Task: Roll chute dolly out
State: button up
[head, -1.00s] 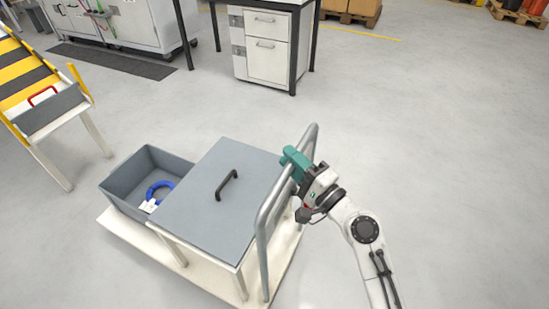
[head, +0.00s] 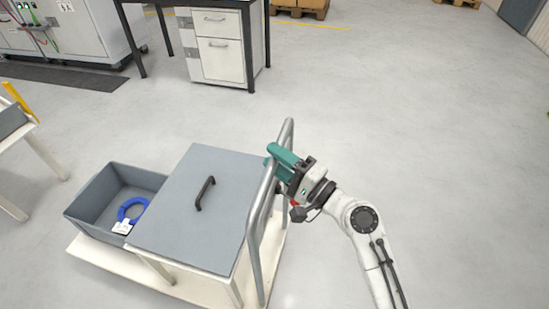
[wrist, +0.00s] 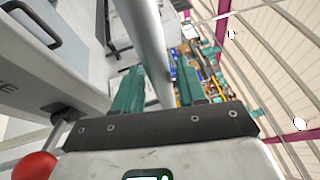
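The chute dolly (head: 187,283) is a low cream platform with a grey lidded box (head: 190,225) that has a black handle on top. An open grey bin (head: 90,205) stands at its left end, with a blue ring (head: 132,211) and a white tag inside. A grey tubular push handle (head: 254,240) rises at its right end. My gripper (head: 273,157) is at the upper part of this handle. The tube's contact with the fingers is partly hidden.
A white rack's legs (head: 45,155) stand at the left edge. A desk with a white drawer unit (head: 220,45) and a grey cabinet (head: 75,25) stand at the back. Pallets (head: 300,10) are farther off. The floor (head: 430,130) to the right is clear.

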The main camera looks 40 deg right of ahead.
jog(key=shift+o, duration=0.5)
jog(key=shift+a, duration=0.1)
jog(key=b+v, duration=0.1)
jog(key=v, duration=0.9)
jog(key=shift+s, duration=0.35)
jog(key=shift+f, duration=0.15)
